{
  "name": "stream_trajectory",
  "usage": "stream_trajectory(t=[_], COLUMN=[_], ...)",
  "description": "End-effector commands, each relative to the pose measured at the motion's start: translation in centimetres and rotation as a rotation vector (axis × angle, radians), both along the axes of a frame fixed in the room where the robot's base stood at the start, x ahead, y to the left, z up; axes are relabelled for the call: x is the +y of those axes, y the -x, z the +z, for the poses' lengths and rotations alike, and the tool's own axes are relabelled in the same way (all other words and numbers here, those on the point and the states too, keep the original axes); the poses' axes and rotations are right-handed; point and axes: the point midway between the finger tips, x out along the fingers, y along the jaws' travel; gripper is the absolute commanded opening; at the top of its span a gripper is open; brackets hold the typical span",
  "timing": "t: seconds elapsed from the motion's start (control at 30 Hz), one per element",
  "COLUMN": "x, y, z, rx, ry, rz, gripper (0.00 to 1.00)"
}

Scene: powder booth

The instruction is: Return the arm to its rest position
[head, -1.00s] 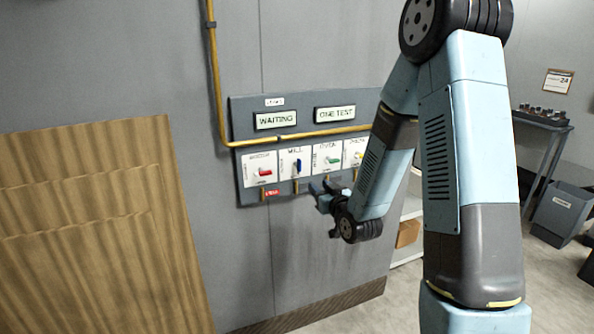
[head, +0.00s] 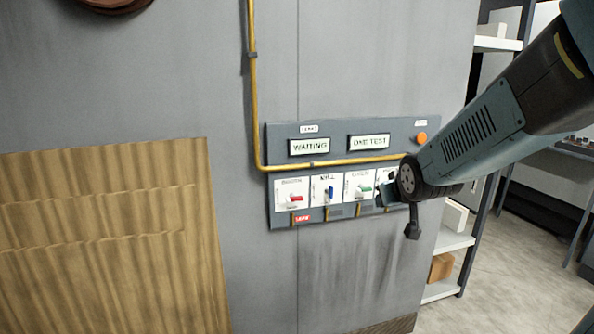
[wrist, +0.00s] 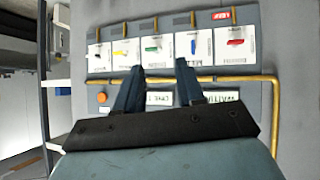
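My gripper (head: 384,200) is in front of the right part of the grey wall panel (head: 345,132), mostly hidden behind my wrist joint in the head view. In the wrist view my gripper (wrist: 160,75) shows two dark fingers apart, with nothing between them. The panel appears upside down there, beyond the fingers. It carries a red lever (head: 295,198), a blue lever (head: 330,190), a green lever (head: 366,190) and a yellow lever (wrist: 119,52). My arm reaches in from the upper right. I cannot tell whether the fingers touch the panel.
A yellow pipe (head: 253,100) runs down the wall and across the panel. Lit signs (head: 310,145) and an orange button (head: 421,138) sit above the levers. A wooden board (head: 100,240) stands at left. A shelf with a cardboard box (head: 441,267) is at right. Floor at lower right is clear.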

Motion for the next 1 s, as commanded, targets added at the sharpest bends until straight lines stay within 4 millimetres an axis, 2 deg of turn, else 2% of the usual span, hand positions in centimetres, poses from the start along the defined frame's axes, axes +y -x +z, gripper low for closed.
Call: stream_trajectory(t=[0.03, 0.2, 0.6, 0.7, 0.8, 1.0], x=[-0.2, -0.9, -1.5, -1.5, -1.4, -1.4], y=[1.3, 6.0, 18.2, 20.2, 21.3, 21.7], z=[0.9, 2.6, 5.2, 5.4, 5.5, 5.5], rx=[0.02, 0.121, 0.352, 0.39, 0.412, 0.423], ry=[-0.001, -0.016, -0.083, -0.095, -0.101, -0.104], rz=[-0.011, -0.057, -0.125, -0.13, -0.133, -0.133], gripper=[0.38, 0.38, 0.38, 0.38, 0.38, 0.38])
